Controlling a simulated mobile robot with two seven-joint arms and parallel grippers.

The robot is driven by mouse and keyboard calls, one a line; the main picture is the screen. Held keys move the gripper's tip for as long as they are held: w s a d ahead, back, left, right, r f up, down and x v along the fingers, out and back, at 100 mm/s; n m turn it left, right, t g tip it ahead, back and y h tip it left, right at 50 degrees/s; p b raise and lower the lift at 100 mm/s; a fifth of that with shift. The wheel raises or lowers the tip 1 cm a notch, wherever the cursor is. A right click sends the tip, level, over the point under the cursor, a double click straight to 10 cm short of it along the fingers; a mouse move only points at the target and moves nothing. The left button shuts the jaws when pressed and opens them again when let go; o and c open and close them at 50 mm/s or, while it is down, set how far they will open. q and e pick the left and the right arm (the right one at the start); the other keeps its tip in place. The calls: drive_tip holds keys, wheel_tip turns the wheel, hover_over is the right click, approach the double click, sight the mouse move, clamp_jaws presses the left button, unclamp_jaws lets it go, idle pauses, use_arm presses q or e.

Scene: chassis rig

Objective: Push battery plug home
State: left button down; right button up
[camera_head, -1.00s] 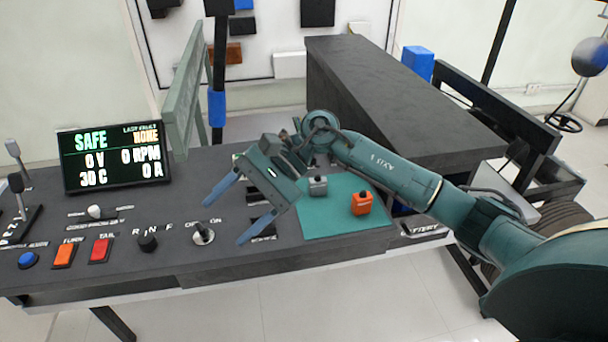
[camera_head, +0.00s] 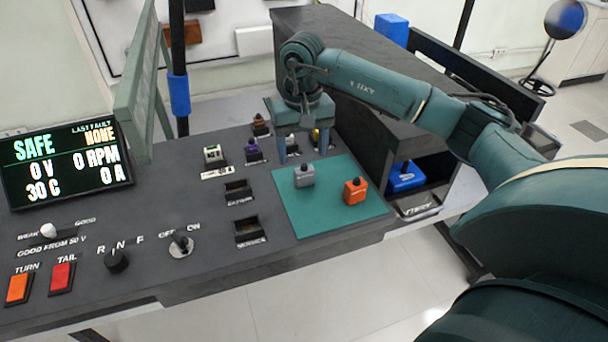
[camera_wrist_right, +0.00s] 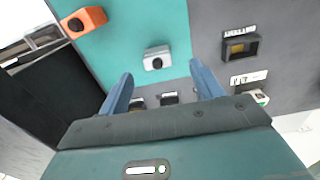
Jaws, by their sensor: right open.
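My right gripper (camera_head: 303,150) points down with its blue fingers apart, above the back edge of the teal mat (camera_head: 330,212). It also shows open and empty in the right wrist view (camera_wrist_right: 161,72). A grey plug (camera_head: 304,176) with a dark knob stands on the mat just in front of the fingers, and in the wrist view (camera_wrist_right: 157,57) it is beyond the fingertips. An orange plug (camera_head: 355,191) stands to its right. A blue block (camera_head: 405,178) with a black knob sits in the bay at right, above a lettered handle. Which one is the battery plug is unclear. My left gripper is out of view.
Behind and left of the mat are several seated plugs, including a purple one (camera_head: 254,151), and open sockets (camera_head: 249,232). A display (camera_head: 66,163) reads SAFE, 0 V. Switches line the panel front. A dark cabinet (camera_head: 340,50) stands behind my right arm.

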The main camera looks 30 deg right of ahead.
sight(304, 165)
drive_tip(key=f, duration=0.4)
drive_tip(key=shift+w+d+f+p, duration=0.15)
drive_tip(key=shift+d+p, duration=0.15)
drive_tip(key=shift+d, duration=0.05)
drive_tip(key=shift+f, duration=0.5)
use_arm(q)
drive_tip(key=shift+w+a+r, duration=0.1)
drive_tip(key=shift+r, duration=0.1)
use_arm(e)
drive_tip(key=c, duration=1.1)
drive_tip(key=shift+r, duration=0.1)
